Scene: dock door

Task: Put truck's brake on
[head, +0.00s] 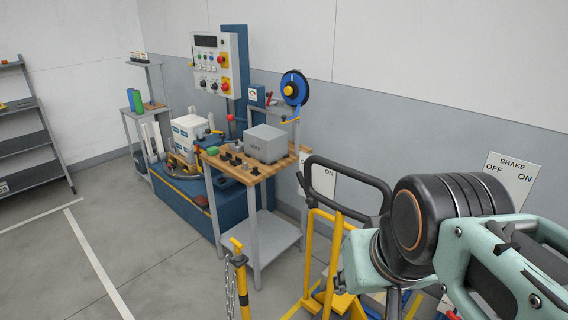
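A yellow-framed truck (311,258) with a black loop handle (337,170) stands right of centre. Its lower right part is hidden behind my arm. A white sign (509,178) reading "BRAKE", "OFF" and "ON" is at the right, partly covered by my arm. A second white sign (318,188), showing "ON", is partly covered by the truck's handle. I cannot make out a brake lever. My arm's links fill the lower right; my gripper is not visible.
A wooden-topped workbench (222,168) carries a grey box (265,144). Behind it stand a blue machine with a control panel (215,62). A yellow post (239,280) with a chain stands before the truck. Grey shelves (28,142) are far left. The left floor is clear.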

